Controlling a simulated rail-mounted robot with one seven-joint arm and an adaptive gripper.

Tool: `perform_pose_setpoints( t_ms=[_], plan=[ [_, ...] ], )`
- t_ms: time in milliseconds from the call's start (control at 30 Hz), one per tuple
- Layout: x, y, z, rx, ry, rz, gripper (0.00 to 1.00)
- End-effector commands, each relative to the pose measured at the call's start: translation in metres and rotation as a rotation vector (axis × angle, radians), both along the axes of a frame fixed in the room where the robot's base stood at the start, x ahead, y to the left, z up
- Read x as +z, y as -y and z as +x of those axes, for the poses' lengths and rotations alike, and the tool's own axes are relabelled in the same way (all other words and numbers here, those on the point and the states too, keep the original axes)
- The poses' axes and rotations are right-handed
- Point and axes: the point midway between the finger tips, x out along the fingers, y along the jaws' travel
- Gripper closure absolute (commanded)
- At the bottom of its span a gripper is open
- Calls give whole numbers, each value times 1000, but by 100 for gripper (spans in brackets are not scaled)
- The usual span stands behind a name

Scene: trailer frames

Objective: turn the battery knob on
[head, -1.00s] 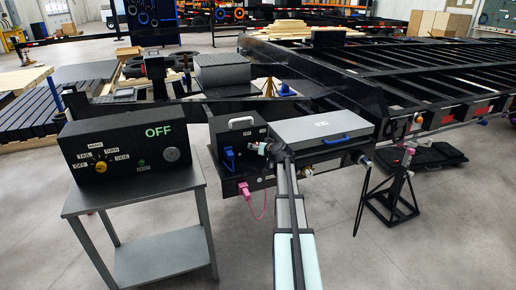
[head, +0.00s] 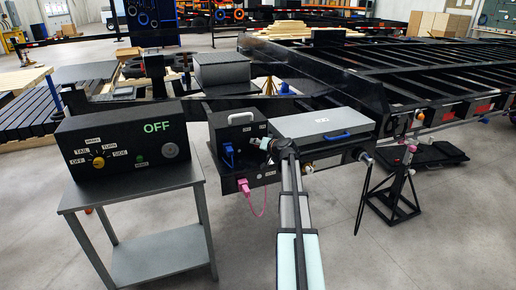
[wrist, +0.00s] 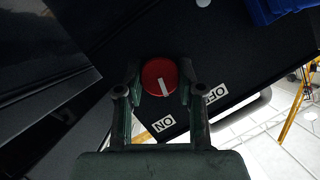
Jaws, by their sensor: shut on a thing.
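The red round battery knob (wrist: 160,77) shows in the wrist view on a dark panel, with a white pointer mark. The pointer aims down and slightly right, nearer the ON label (wrist: 163,123) than the OFF label (wrist: 217,94). My gripper (wrist: 160,78) has its two fingers shut on the knob from both sides. In the head view my gripper (head: 268,146) is at the front right of the black battery box (head: 240,130), and hides the knob there.
A control box (head: 120,140) with a yellow dial (head: 98,162) and a green OFF display stands on a grey cart (head: 140,197) at left. A blue plug (head: 229,152) and pink cable (head: 257,200) are close left of my gripper. A grey-lidded box (head: 322,128) stands just right.

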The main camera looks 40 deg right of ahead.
Motion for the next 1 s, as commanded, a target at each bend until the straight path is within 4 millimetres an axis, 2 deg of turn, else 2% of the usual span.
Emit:
perform_pose_setpoints(
  t_ms=[33, 700, 1000],
  plan=[
    [-4, 2, 1, -1, 15, 39, 97],
    [-5, 3, 1, -1, 196, 642, 97],
    [-4, 3, 1, -1, 257, 843, 97]
  ],
)
